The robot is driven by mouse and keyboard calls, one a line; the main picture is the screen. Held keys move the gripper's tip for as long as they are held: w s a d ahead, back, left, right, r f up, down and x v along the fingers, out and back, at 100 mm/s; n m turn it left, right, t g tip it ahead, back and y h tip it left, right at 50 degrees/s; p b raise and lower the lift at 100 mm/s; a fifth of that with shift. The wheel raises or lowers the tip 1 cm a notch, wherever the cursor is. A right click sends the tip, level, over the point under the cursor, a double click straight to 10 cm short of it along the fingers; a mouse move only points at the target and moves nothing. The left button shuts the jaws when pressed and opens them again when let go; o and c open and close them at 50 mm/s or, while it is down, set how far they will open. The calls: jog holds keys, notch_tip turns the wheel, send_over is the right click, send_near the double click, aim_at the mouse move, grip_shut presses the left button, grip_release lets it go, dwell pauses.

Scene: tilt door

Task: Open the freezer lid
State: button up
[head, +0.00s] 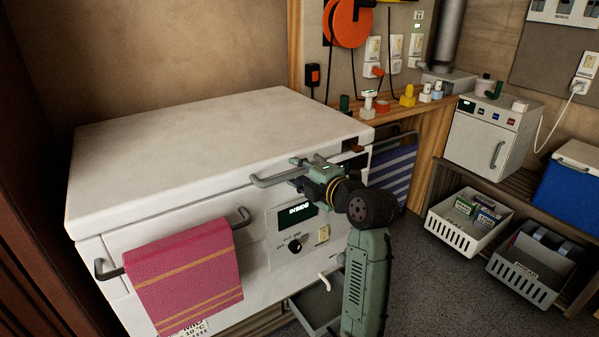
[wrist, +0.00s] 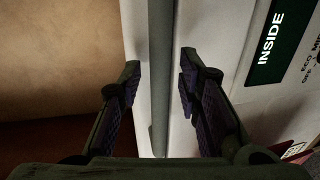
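The white chest freezer (head: 260,235) stands at the left with its lid (head: 215,140) lying flat and shut. A grey bar handle (head: 270,180) runs along the upper front, near the lid's front edge. My gripper (head: 298,171) is at this handle, coming from the right. In the wrist view the handle bar (wrist: 161,100) runs between the two fingers of my gripper (wrist: 160,65). The fingers are apart, with a visible gap to the bar on each side. The head view partly hides the handle behind my gripper.
A pink towel (head: 185,270) hangs on a lower rail at the freezer's front left. A control panel (head: 300,238) is below my gripper. A wooden bench (head: 425,125) with small items, a small white cabinet (head: 490,140) and white baskets (head: 465,235) are at right.

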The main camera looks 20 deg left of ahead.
grip_shut()
dwell(0.7)
